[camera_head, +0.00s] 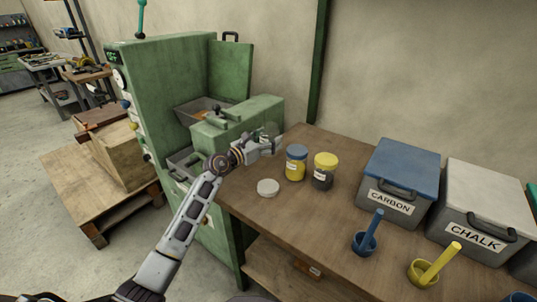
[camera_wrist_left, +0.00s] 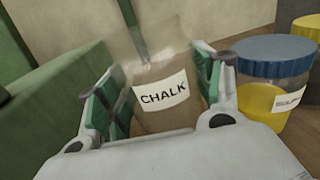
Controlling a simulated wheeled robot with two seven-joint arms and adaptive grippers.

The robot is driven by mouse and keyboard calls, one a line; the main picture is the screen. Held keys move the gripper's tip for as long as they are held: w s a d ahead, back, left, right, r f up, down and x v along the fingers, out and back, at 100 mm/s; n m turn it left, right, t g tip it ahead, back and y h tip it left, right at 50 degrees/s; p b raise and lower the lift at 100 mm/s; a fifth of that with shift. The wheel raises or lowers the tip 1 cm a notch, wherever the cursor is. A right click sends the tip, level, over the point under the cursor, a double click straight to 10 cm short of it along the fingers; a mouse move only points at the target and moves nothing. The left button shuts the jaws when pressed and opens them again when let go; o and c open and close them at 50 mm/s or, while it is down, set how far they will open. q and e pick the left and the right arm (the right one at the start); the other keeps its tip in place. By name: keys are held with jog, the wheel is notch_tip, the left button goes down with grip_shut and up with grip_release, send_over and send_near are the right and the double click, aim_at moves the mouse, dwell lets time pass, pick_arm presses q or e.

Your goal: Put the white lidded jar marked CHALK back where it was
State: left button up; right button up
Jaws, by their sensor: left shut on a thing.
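My left gripper (camera_head: 268,145) is shut on a see-through jar with a white CHALK label (camera_wrist_left: 163,93). The fingers grip it from both sides in the left wrist view. The jar looks clear, and I cannot tell what is in it. In the head view the jar (camera_head: 271,130) is faint and mostly hidden by the gripper, at the table's far left corner by the green machine. A white round lid (camera_head: 268,187) lies apart from it on the wooden table (camera_head: 300,215). My right gripper is not in view.
A blue-lidded yellow jar (camera_head: 296,163) and a yellow-lidded dark jar (camera_head: 324,171) stand right of the gripper. CARBON (camera_head: 400,165) and CHALK (camera_head: 485,195) bins stand at the back. Blue (camera_head: 363,243) and yellow (camera_head: 422,274) cups are in front. The green machine (camera_head: 165,90) is at left.

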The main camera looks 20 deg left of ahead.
pick_arm(q)
jog(key=shift+f, duration=0.55)
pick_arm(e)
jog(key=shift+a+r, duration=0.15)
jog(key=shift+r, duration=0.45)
pick_arm(q)
jog(key=shift+f+b, duration=0.35)
jog(key=shift+f, duration=0.15)
jog(key=shift+f+b, duration=0.6)
jog(key=shift+f, duration=0.9)
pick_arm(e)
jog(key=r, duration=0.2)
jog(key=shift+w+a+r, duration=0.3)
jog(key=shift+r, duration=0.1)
pick_arm(q)
jog(key=shift+f, duration=0.2)
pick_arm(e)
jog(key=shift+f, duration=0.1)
pick_arm(q)
jog(key=o, duration=0.9)
jog(key=shift+c, duration=0.2)
jog(key=o, duration=0.4)
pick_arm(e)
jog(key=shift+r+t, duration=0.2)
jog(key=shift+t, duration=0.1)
